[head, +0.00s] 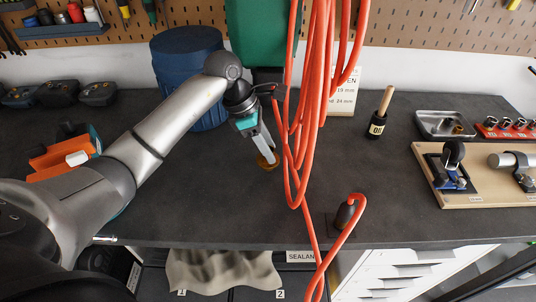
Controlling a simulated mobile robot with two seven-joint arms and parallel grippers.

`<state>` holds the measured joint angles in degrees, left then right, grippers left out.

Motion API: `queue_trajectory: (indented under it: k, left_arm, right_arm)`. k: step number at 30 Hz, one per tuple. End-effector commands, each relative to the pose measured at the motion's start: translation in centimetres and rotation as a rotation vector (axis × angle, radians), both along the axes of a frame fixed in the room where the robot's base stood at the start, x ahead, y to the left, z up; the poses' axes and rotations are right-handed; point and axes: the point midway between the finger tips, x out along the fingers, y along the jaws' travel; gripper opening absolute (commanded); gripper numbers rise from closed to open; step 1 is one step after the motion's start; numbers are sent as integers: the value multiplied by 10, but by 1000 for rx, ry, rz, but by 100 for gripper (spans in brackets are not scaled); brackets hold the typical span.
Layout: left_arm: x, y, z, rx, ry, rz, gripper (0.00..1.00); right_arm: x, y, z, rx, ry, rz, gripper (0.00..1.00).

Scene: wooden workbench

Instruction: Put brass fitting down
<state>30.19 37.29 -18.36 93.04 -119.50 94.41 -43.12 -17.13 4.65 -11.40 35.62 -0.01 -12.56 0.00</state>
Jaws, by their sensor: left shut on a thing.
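My left gripper (264,153) reaches in from the left and points down over the middle of the workbench (220,205). It is shut on a brass fitting (268,163), a small golden-brown piece at the fingertips. The fitting is close to the dark worktop; I cannot tell whether it touches it. A metal tray (431,122) at the back right has a small brass-coloured piece (458,129) in it. My right gripper is not in view.
Orange-red hose loops (305,120) hang just right of my left gripper. A blue drum (180,48) stands behind my arm.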

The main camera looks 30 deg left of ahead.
Motion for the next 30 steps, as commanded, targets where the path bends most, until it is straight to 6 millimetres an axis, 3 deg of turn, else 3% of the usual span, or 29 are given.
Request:
queue_trajectory:
  k: [6,13,14,30]
  left_arm:
    - [0,-1,-31,-4,1,0,0]
    - [-2,0,-39,1,7,-1,0]
    - [-3,0,-40,2,10,-1,42]
    - [-1,0,-36,0,2,-1,99]
  right_arm:
    - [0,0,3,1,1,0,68]
    - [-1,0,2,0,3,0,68]
    - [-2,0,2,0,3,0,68]
    - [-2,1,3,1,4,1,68]
